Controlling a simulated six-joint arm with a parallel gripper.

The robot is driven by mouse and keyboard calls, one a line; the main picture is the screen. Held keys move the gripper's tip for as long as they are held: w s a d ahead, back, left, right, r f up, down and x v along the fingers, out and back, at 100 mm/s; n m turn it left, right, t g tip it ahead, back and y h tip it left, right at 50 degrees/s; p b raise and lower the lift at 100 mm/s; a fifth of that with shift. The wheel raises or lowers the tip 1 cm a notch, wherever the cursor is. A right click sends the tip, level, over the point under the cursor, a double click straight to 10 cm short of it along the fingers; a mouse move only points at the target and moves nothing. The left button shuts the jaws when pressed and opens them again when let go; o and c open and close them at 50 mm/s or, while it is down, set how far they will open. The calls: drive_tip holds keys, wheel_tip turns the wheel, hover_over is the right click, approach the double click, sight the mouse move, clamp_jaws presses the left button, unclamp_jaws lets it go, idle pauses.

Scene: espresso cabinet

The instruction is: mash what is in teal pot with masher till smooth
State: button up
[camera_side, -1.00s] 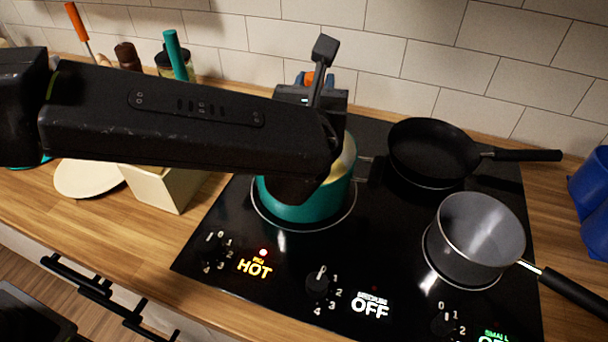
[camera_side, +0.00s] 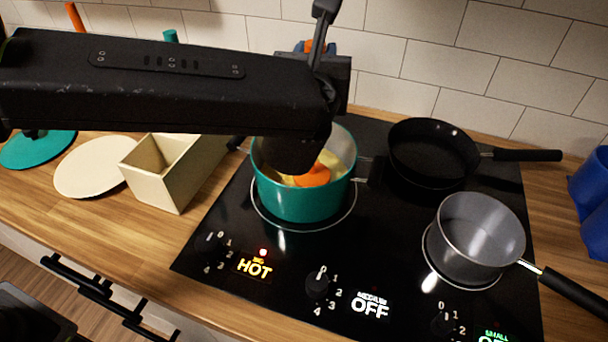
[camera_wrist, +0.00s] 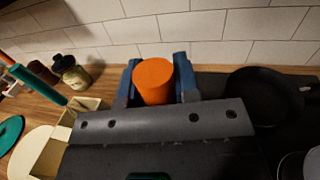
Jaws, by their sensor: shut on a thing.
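The teal pot (camera_side: 302,205) stands on the back-left burner, with pale yellow food (camera_side: 338,160) in it. My gripper (camera_side: 314,48) is above the pot, mostly hidden behind my arm. In the wrist view, its blue fingers (camera_wrist: 157,84) are shut on the thick orange handle of the masher (camera_wrist: 153,80). An orange part (camera_side: 316,176) shows inside the pot at the food, likely the masher's lower end. The shaft between is hidden by my arm, and whether the head touches the food is unclear.
A black frying pan (camera_side: 425,165) and a grey saucepan (camera_side: 468,250) stand on the hob to the right. The pot's burner reads HOT. A cream box (camera_side: 165,185), round board (camera_side: 90,170) and teal lid (camera_side: 38,150) lie left. Blue cups (camera_side: 595,215) are at far right.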

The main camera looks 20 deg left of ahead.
drive_tip(key=w+a, duration=0.1)
drive_tip(key=w, duration=0.1)
drive_tip(key=w+a, duration=0.1)
drive_tip(key=w, duration=0.1)
drive_tip(key=shift+a, duration=0.2)
wheel_tip(320, 180, down, 5)
drive_tip(key=shift+r, duration=0.2)
idle(0.7)
drive_tip(key=shift+r, duration=2.35)
drive_tip(key=shift+s, duration=0.1)
